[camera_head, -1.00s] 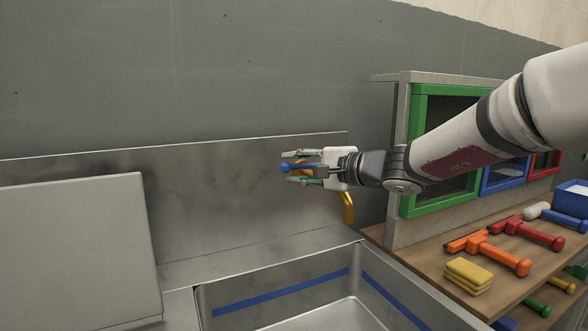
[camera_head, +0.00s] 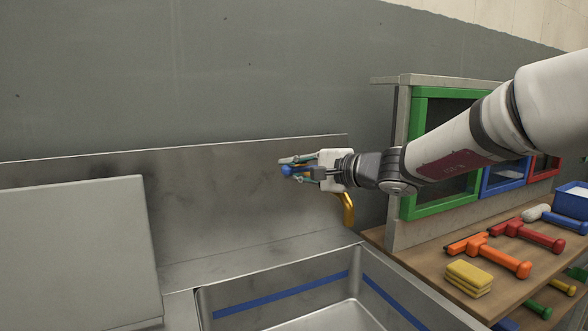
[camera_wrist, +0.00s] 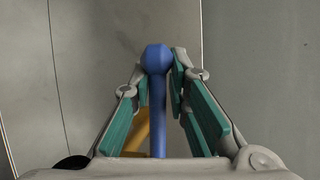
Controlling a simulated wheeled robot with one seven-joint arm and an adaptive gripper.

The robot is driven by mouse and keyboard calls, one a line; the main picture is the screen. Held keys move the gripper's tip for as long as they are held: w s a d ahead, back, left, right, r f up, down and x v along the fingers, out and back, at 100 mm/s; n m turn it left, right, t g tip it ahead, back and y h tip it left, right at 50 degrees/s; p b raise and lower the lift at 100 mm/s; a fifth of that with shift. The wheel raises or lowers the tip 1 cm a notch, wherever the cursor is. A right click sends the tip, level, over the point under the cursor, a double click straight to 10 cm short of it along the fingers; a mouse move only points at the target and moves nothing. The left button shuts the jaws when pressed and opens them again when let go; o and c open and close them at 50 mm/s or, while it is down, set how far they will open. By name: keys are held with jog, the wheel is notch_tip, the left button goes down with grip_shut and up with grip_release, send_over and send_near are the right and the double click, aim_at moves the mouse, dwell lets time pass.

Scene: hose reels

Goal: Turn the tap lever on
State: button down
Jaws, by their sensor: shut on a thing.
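The tap has a gold spout (camera_head: 348,208) that curves down over the sink in the head view. Its gold body (camera_wrist: 138,136) shows partly in the wrist view, below the lever. The blue tap lever (camera_wrist: 157,95) has a rounded knob at its far end and lies between my fingers. My gripper (camera_head: 287,166) is shut on the lever, reaching in from the right. In the wrist view, the right fingertip is against the lever near the knob. The lever's base is hidden by my gripper's palm.
The steel sink (camera_head: 290,302) with a blue stripe lies below. A grey panel (camera_head: 75,250) stands at left. On the right, a wooden shelf holds yellow sponges (camera_head: 468,276), an orange tool (camera_head: 495,254) and a red tool (camera_head: 528,233). A green-framed cabinet (camera_head: 411,150) stands behind my arm.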

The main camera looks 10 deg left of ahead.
jog(key=shift+s+d+f+n+g+y+p, duration=0.1)
jog(key=shift+s+d+n+g+y+p, duration=0.4)
jog(key=shift+n+g, duration=1)
jog(key=shift+s+d+f+n+g+y+p, duration=0.2)
jog(key=shift+s+d+n+g+p, duration=0.6)
jog(key=shift+g, duration=1.15)
jog(key=shift+s+d+f+n+g+y+p, duration=0.1)
jog(key=shift+s+d+n+g+y+p, duration=0.3)
jog(key=shift+d+n+g+p, duration=0.85)
jog(key=shift+a+n+g+b, duration=0.2)
jog(key=shift+n+g+b, duration=0.15)
jog(key=shift+g+b, duration=0.25)
jog(key=c, duration=1.8)
grip_release()
jog(key=shift+o, duration=0.8)
jog(key=shift+r, duration=0.15)
